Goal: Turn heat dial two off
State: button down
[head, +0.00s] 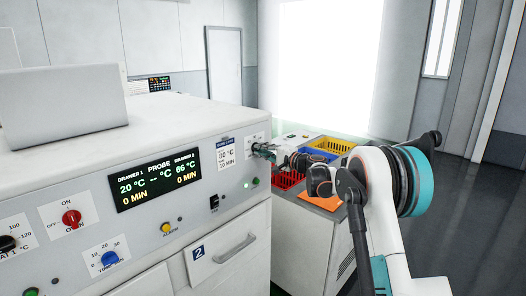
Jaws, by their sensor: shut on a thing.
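The white heating cabinet (150,235) fills the left and middle of the head view. Its angled control panel faces me. My gripper (271,152) is at the panel's far right end. It is shut on a small dial there, beside a small printed label plate (254,138); this appears to be heat dial two. The gripper hides most of the dial, and its pointer setting cannot be read. The display (157,179) shows 20 °C for drawer 1 and 66 °C for drawer 2, both at 0 MIN. A green lamp (255,182) glows below the gripper.
The panel also has a red knob (72,218), a blue time knob (109,258), a black dial (8,243) and a yellow alarm button (166,227). Drawer 2 has a handle (236,248). A yellow basket (334,146) and other coloured bins stand behind my arm.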

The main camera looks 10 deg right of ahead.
jog(key=shift+f, duration=0.1)
dwell(0.4)
jog(key=c, duration=1.6)
grip_release()
jog(key=shift+c, duration=0.2)
jog(key=v, duration=1.2)
